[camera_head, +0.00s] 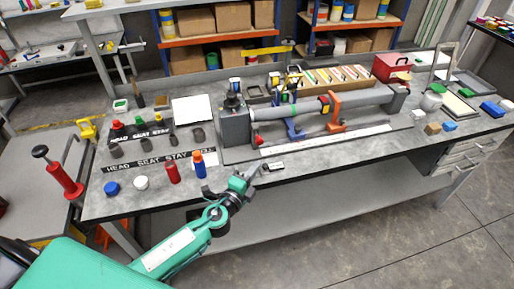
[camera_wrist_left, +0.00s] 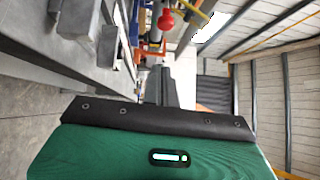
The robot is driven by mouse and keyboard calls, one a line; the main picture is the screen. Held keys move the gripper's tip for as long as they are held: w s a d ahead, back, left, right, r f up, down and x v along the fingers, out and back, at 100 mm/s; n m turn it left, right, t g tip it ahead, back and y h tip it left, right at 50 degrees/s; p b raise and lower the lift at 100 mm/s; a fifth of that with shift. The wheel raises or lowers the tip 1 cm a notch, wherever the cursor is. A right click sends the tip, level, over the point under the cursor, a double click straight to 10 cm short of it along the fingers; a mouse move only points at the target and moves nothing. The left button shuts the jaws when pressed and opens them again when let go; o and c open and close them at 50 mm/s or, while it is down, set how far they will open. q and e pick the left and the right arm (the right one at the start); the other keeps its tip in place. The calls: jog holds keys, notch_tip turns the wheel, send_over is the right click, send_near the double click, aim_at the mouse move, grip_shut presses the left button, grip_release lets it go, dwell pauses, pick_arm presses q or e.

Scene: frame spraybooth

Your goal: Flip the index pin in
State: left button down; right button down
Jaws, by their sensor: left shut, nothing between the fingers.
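The grey fixture block (camera_head: 234,128) stands on the bench with a long grey tube (camera_head: 300,108) running right from it. A small red ball knob (camera_head: 259,140) sits low beside the block, on its right side. A red knob (camera_wrist_left: 166,20) also shows near the top of the left wrist view. I cannot tell for certain which part is the index pin. My left gripper (camera_head: 254,172) is shut and empty at the bench's front edge, in front of and below the red knob, apart from it. My right gripper is out of view.
A blue bottle with an orange cap (camera_head: 199,165) and a red bottle (camera_head: 173,173) stand left of my left gripper. A small dark-and-white item (camera_head: 273,166) lies just right of it. An orange clamp (camera_head: 334,112) holds the tube.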

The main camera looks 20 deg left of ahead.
aim_at(257, 143)
pick_arm(q)
jog(key=w, duration=0.3)
jog(key=w+p, duration=0.1)
jog(key=shift+w+d+r, duration=0.25)
jog(key=shift+w+d, duration=0.05)
jog(key=shift+d, duration=0.05)
jog(key=shift+w+a, duration=0.7)
jog(key=shift+w, duration=0.25)
jog(key=shift+w+a+p, duration=0.3)
jog(key=shift+w+a, duration=0.1)
jog(key=shift+w, duration=0.05)
jog(key=shift+w+a+f+b, duration=0.15)
jog(key=shift+w+a+b, duration=0.3)
jog(key=shift+w+b, duration=0.25)
jog(key=shift+w+a, duration=0.15)
jog(key=shift+r, duration=0.25)
jog(key=shift+f, duration=0.1)
